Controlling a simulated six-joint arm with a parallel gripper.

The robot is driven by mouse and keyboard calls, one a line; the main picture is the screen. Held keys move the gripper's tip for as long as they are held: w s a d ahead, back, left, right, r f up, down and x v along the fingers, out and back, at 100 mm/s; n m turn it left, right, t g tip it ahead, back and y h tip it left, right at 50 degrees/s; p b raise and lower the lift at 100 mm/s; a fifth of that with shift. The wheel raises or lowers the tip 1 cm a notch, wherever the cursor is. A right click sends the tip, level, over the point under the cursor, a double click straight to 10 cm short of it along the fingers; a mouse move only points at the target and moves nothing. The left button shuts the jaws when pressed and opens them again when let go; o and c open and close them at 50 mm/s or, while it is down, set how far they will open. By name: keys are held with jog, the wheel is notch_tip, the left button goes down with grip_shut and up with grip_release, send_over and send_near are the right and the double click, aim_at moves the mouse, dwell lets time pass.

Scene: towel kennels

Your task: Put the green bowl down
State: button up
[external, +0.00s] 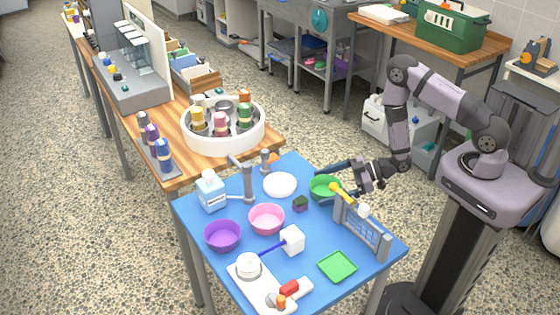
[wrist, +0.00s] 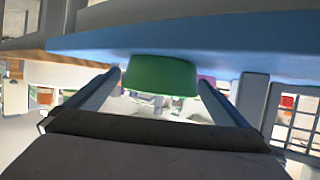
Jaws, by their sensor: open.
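The green bowl (external: 322,188) is at the far right part of the blue table (external: 205,275), and it looks upright on the table top. My gripper (external: 332,178) reaches in low from the right, at the bowl. In the wrist view, which is upside down, the green bowl (wrist: 160,76) sits against the blue surface between my two spread fingers. The gripper is open, with a finger on either side of the bowl. Whether either finger touches it, I cannot tell.
A grey rack (external: 362,232) with a yellow item (external: 341,191) stands close in front of the bowl. A white plate (external: 280,185), a pink bowl (external: 266,219) and a purple bowl (external: 222,237) are to the left. A green square (external: 337,266) lies near the front.

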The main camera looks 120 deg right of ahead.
jog(key=shift+r, duration=0.25)
jog(key=shift+s+a, duration=0.15)
jog(key=shift+s, duration=0.15)
jog(key=p+v, duration=0.1)
jog(key=v, duration=1)
jog(key=shift+p, duration=0.4)
jog(key=shift+a+r, duration=0.1)
jog(key=shift+r, duration=0.05)
